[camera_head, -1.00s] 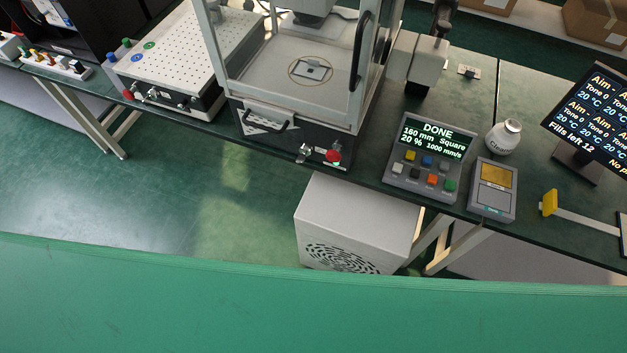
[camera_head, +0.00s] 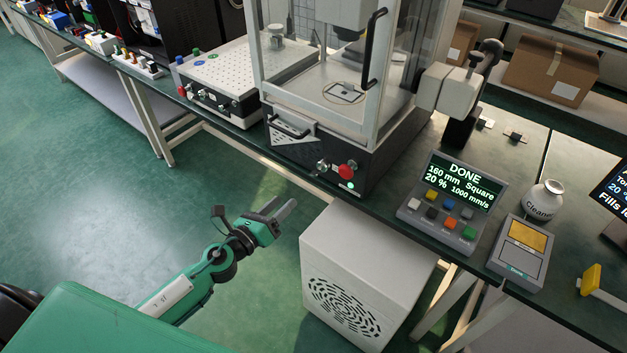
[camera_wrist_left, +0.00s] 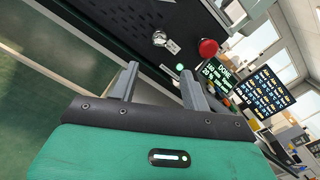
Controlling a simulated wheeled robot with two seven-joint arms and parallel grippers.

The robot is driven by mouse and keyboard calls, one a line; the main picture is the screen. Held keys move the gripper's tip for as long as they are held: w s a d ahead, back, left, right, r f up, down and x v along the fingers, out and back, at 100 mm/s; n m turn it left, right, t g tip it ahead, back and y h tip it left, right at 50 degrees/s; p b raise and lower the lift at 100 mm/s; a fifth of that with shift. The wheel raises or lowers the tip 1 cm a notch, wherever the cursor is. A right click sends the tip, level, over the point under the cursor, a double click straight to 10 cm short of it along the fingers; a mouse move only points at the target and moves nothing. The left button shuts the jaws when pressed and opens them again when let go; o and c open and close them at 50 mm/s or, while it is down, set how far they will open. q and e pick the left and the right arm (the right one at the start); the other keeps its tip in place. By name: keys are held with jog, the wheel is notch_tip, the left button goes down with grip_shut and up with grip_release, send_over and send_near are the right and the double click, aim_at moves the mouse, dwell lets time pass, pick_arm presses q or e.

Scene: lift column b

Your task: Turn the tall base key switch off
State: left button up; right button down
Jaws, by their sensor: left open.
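The key switch (camera_head: 322,166) sits on the dark front panel of the tall base (camera_head: 375,160) under the glass-walled machine. In the left wrist view the key switch (camera_wrist_left: 160,38) is a round silver lock with a key or tag hanging from it; its exact angle is hard to read. A red button (camera_head: 347,171) and a lit green lamp (camera_head: 350,185) are beside it. My left gripper (camera_head: 283,205) is open and empty, below and left of the switch and apart from it. In the left wrist view, the fingers (camera_wrist_left: 160,74) point toward the panel. My right gripper is not in view.
A grey vented box (camera_head: 345,300) stands on the floor right of my left gripper. A perforated-top unit (camera_head: 240,70) with front knobs is left of the machine. A control box reading DONE (camera_head: 460,190) stands right. The floor at left is clear.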

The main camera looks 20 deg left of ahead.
aim_at(312, 175)
pick_arm(q)
jog(key=p+x, duration=0.2)
jog(key=x, duration=1)
jog(key=shift+w+d, duration=0.1)
jog(key=shift+w, duration=0.2)
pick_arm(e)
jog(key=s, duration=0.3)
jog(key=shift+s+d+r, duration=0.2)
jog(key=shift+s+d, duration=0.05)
pick_arm(q)
jog(key=c, duration=1)
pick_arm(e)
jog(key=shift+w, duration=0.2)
